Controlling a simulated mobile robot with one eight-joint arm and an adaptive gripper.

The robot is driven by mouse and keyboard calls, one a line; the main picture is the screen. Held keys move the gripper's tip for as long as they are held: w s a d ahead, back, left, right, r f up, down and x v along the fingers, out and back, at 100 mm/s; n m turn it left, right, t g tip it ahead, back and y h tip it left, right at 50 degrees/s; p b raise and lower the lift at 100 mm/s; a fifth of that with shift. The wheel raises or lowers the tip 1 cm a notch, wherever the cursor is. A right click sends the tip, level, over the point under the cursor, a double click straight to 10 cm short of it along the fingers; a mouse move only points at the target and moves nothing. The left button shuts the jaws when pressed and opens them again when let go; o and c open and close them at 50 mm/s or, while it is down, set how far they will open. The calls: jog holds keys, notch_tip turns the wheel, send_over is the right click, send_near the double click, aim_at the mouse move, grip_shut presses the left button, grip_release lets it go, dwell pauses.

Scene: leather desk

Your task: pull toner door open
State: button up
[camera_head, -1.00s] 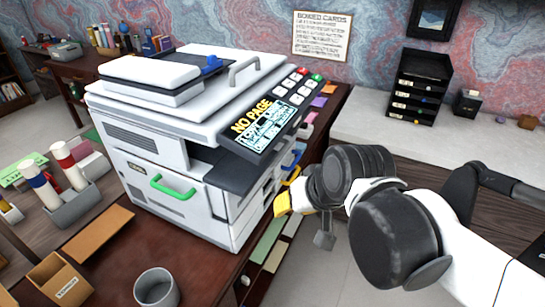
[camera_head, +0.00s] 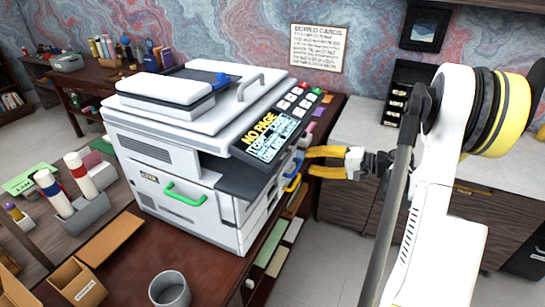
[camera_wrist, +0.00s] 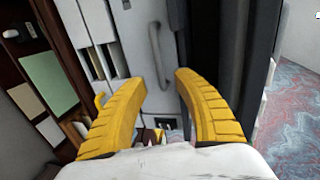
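The white printer (camera_head: 165,150) stands on the brown desk, with a green handle (camera_head: 185,194) on its front door. Blue and yellow handles show on its right side, the yellow one (camera_head: 292,184) low down. My gripper (camera_head: 311,162) has two yellow fingers, spread apart and pointing at that right side. In the wrist view my gripper (camera_wrist: 158,80) is open. A grey upright handle (camera_wrist: 157,50) on a white panel shows beyond the gap between the fingertips, and nothing is held. I cannot tell which panel is the toner door.
A control panel (camera_head: 272,140) reading "NO PAGE" juts out above the printer's right side. A grey cup (camera_head: 170,290) and a brown box (camera_head: 78,283) stand in front. Shelves with files (camera_head: 268,250) lie under the desk edge. Open floor lies right of the desk.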

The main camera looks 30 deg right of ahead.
aim_at(285, 157)
jog(key=shift+t, duration=0.3)
jog(key=b+x, duration=0.1)
jog(key=x, duration=0.4)
jog(key=b+x, duration=0.1)
jog(key=x, duration=0.4)
jog(key=shift+w+d+f, duration=0.1)
jog(key=shift+d+f, duration=0.15)
jog(key=shift+d, duration=0.05)
grip_shut()
